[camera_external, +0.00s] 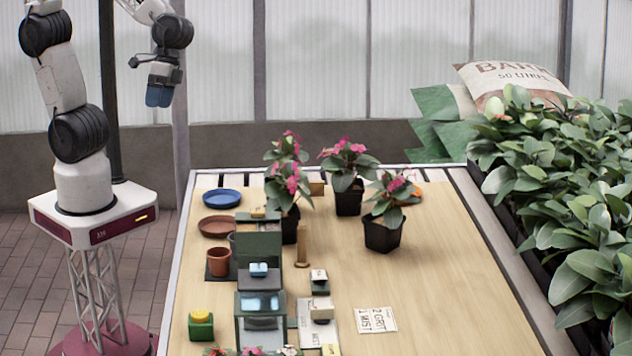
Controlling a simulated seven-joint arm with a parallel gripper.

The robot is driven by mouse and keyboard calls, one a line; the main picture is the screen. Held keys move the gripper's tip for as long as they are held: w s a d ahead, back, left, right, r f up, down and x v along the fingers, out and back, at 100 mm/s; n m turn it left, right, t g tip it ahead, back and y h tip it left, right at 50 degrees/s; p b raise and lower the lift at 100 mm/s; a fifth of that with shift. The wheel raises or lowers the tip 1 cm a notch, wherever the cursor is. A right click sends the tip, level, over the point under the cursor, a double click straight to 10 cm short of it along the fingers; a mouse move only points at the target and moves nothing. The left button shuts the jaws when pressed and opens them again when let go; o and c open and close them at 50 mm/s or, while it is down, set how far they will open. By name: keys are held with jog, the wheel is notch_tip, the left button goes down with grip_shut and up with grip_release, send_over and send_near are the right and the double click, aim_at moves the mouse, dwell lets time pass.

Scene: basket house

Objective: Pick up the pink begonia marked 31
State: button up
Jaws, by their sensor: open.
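Several pink-flowered plants in black pots stand toward the back of the table. One plant (390,190) is nearest the right, its square black pot (383,236) in full view. Another plant (347,160) stands behind it in a black pot (348,200). To the left, two more pink-flowered plants overlap; the front one (290,186) partly hides the back one (286,148). I cannot read a number 31 on any pot. My gripper (159,96) hangs with blue fingertips pointing down, high at the upper left, clear of the table and apart from all plants. It is open and empty.
A blue saucer (222,197), a terracotta saucer (217,226) and a terracotta pot (218,262) line the left side. A dark green device (259,305) stands front centre. A printed card (375,319) lies flat. Leafy plants (570,180) border the right. The table's right side is clear.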

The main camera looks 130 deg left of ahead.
jog(key=w+a+f+n+h, duration=0.3)
jog(key=w+a+f+n, duration=0.2)
jog(key=w+a, duration=0.1)
jog(key=n+t+h, duration=0.3)
jog(key=n+t, duration=0.6)
jog(key=n, duration=0.6)
send_near(280, 193)
jog(key=s+a, duration=0.2)
jog(key=shift+r, duration=0.35)
jog(key=shift+d, duration=0.15)
jog(key=shift+x, duration=1.25)
jog(key=shift+f, duration=0.1)
jog(key=shift+x, duration=2.55)
